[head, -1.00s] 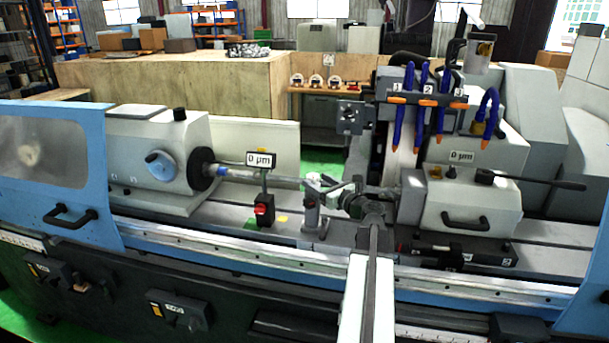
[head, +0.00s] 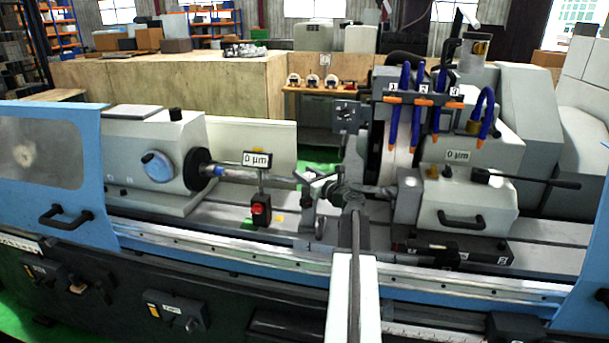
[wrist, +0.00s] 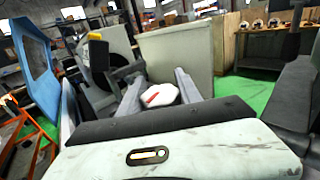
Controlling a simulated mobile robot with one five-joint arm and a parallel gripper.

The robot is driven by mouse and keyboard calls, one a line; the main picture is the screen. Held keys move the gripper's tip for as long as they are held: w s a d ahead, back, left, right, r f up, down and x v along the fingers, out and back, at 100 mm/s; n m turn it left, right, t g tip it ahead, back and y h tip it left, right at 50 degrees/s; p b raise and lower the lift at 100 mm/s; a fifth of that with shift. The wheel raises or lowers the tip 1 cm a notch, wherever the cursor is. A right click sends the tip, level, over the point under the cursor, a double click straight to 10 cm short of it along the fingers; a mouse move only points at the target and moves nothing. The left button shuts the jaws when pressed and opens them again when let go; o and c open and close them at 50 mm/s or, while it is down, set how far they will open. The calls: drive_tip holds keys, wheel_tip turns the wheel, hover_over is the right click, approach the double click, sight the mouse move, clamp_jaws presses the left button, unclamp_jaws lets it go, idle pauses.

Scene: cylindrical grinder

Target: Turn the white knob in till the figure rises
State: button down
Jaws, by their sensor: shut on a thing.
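The white knob (wrist: 160,94), with a red mark across its face, sits between the two grey fingers of my gripper (wrist: 158,84) in the wrist view. The fingers are shut on its sides. In the head view my gripper (head: 325,188) is at the small grey stand (head: 309,218) in the middle of the machine; I cannot make out the knob there. A sign (head: 257,160) reading 0 µm stands left of my gripper on a post.
A box with a red button (head: 261,209) stands below the left sign. Blue hoses (head: 404,110) with orange tips hang behind and to the right of my gripper. The white headstock (head: 150,150) is at left. A blue door (head: 50,160) covers the far left.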

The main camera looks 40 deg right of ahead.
drive_tip(key=shift+h, duration=0.3)
drive_tip(key=m+h, duration=0.1)
drive_tip(key=h, duration=0.1)
drive_tip(key=m+g+h, duration=0.1)
drive_tip(key=m+h, duration=0.1)
drive_tip(key=shift+s+d, duration=0.15)
drive_tip(key=shift+d, duration=0.05)
drive_tip(key=shift+s+d+m+g+h, duration=0.1)
drive_tip(key=shift+d+m+g+h, duration=0.15)
drive_tip(key=shift+m+g+h, duration=0.85)
drive_tip(key=shift+s+d+m+g+h, duration=0.1)
drive_tip(key=shift+d+m+g+h, duration=0.15)
drive_tip(key=shift+m+g+h, duration=0.85)
drive_tip(key=shift+t+h, duration=0.3)
drive_tip(key=shift+t, duration=0.1)
drive_tip(key=c, duration=0.8)
unclamp_jaws()
drive_tip(key=shift+d, duration=0.1)
drive_tip(key=shift+c, duration=0.2)
